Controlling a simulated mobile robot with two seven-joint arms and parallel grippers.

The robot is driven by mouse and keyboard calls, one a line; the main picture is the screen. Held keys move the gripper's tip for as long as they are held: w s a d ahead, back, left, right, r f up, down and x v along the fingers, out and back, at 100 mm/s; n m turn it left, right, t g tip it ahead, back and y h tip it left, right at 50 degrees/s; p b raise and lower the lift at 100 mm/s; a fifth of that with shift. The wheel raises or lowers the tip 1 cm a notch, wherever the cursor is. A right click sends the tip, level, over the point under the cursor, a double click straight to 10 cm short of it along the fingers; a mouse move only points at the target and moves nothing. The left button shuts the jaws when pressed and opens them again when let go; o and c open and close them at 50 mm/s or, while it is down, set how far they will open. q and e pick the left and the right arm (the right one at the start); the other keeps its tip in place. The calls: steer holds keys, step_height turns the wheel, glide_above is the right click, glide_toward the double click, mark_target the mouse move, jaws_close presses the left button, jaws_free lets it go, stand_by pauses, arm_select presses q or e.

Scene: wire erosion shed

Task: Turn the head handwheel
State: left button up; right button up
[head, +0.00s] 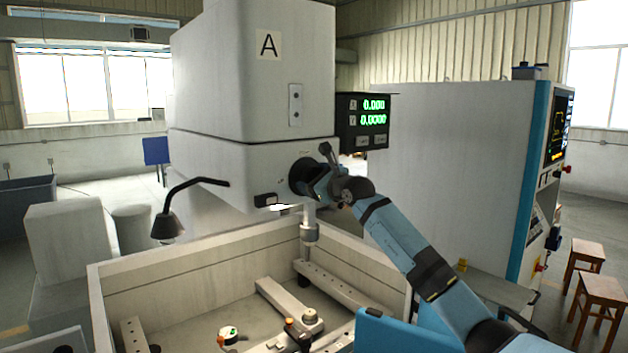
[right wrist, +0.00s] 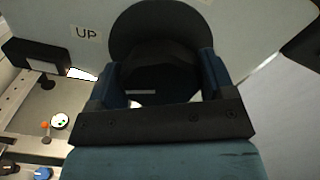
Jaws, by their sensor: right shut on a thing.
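The head handwheel (head: 299,176) is a dark round wheel on the front of the grey machine head (head: 240,165), below the letter A. My right gripper (head: 318,183) reaches it from the lower right and covers much of it. In the right wrist view the black handwheel (right wrist: 160,32) fills the top middle, and my right gripper (right wrist: 160,85) has a blue finger on each side of its dark hub. The gripper is shut on the handwheel. An "UP" label (right wrist: 87,32) shows left of the wheel. My left gripper is not in view.
A display (head: 368,120) with green digits hangs right of the head. Below is an open work tank (head: 190,270) with clamps and rails inside. A black lamp (head: 168,225) stands at left. A large grey cabinet (head: 445,170) stands behind my arm, with stools (head: 600,290) at far right.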

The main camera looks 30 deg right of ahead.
steer(key=shift+f+m+b, duration=0.3)
steer(key=shift+m+b, duration=0.6)
steer(key=shift+b, duration=0.15)
steer(key=shift+r+m+b, duration=0.15)
steer(key=shift+m+b, duration=0.15)
steer(key=shift+m, duration=0.3)
steer(key=shift+r+m, duration=0.15)
steer(key=shift+m, duration=0.45)
steer(key=o, duration=0.9)
steer(key=s+d+b, duration=0.1)
steer(key=s+b, duration=0.3)
steer(key=s, duration=0.9)
steer(key=shift+s, duration=0.35)
